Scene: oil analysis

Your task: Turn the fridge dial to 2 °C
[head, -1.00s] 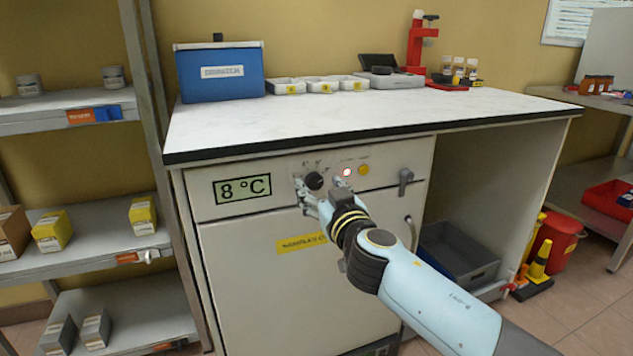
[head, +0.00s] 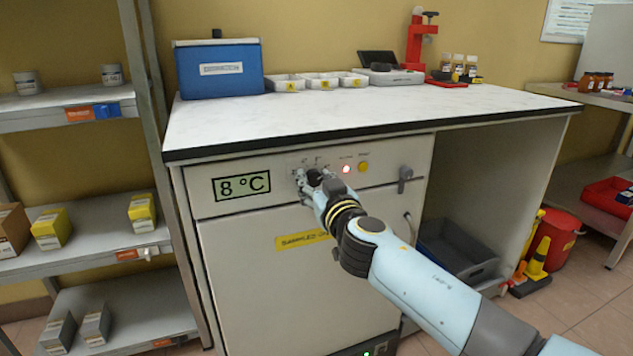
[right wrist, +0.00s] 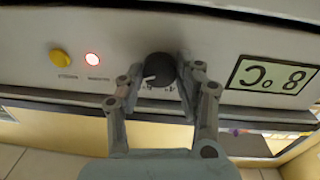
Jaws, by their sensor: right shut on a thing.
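The fridge (head: 290,285) stands under the white bench top, and its display (head: 241,188) reads 8 °C. The black dial (head: 314,177) is on the panel right of the display, partly hidden by my gripper. My right gripper (head: 312,180) is at the dial, shut on it. In the right wrist view, turned upside down, the fingers (right wrist: 160,90) sit on both sides of the dial (right wrist: 159,68), whose white pointer mark shows. The display (right wrist: 272,80) also reads 8 °C there. My left gripper is not in view.
A glowing red light (head: 346,169) and a yellow button (head: 363,167) are right of the dial. A grey latch handle (head: 404,178) is farther right. A blue box (head: 220,85) and white trays stand on the bench. Shelves (head: 70,110) are at the left.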

